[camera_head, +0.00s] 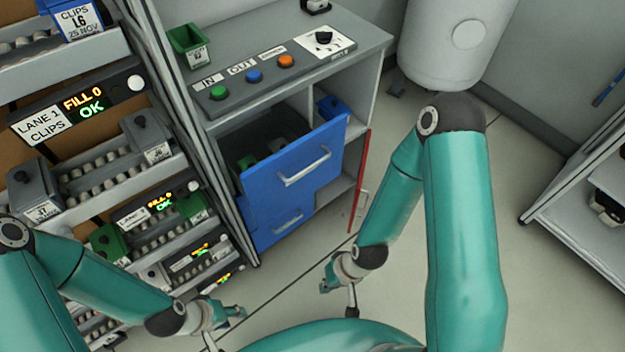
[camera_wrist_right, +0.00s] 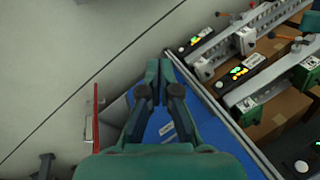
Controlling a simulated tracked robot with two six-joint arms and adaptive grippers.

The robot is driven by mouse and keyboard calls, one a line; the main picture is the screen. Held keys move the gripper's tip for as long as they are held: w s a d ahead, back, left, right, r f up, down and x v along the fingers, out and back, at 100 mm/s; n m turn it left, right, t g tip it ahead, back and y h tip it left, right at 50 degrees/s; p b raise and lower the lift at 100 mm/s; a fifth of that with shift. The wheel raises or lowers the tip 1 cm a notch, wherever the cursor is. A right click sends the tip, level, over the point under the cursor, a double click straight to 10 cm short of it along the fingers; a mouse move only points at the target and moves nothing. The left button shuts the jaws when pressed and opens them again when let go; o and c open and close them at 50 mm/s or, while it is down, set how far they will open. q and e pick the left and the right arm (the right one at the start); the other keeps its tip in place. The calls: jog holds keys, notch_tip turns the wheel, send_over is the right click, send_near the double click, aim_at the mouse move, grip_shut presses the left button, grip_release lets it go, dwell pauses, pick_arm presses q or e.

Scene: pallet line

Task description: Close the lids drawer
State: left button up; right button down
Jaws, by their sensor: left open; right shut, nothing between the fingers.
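The blue drawer (camera_head: 325,143) in the grey cabinet stands pulled out, with its open top showing green and dark things inside. In the right wrist view my right gripper (camera_wrist_right: 164,68) partly hides the blue front (camera_wrist_right: 212,128). My left gripper (camera_head: 232,316) is open and empty, low and left of the drawer.
A red panel (camera_head: 360,180) stands at the cabinet's right side. A button panel (camera_head: 252,78) and a green bin (camera_head: 189,44) are on the cabinet top. Lane racks with bins (camera_head: 150,140) stand close on the left. Open floor (camera_head: 400,285) lies in front and right.

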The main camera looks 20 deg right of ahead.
pick_arm(q)
jog(key=shift+o, duration=0.3)
notch_tip(320, 180, down, 8)
jog(key=b, duration=0.8)
jog(key=shift+f, duration=0.2)
pick_arm(e)
jog(key=w+d+m+t+b, duration=0.3)
jog(key=w+b, duration=0.1)
jog(key=w, duration=0.2)
jog(key=w+d+m+t+b, duration=0.3)
jog(key=w+t+b, duration=0.1)
jog(key=w, duration=0.3)
jog(key=d+r+m+t+y+b, duration=0.1)
jog(key=d+r+m+t+b, duration=0.4)
jog(key=r+b, duration=0.7)
jog(key=m+t+p, duration=0.1)
jog(key=p, duration=0.2)
send_near(307, 177)
jog(key=s, duration=0.2)
jog(key=x, duration=0.2)
jog(key=b+x, duration=0.1)
jog(key=x, duration=0.2)
jog(key=b+x, duration=0.1)
jog(key=x, duration=0.1)
jog(key=shift+w+d+f, duration=0.1)
jog(key=shift+w+d, duration=0.05)
jog(key=shift+w, duration=0.8)
pick_arm(q)
notch_tip(307, 177, down, 19)
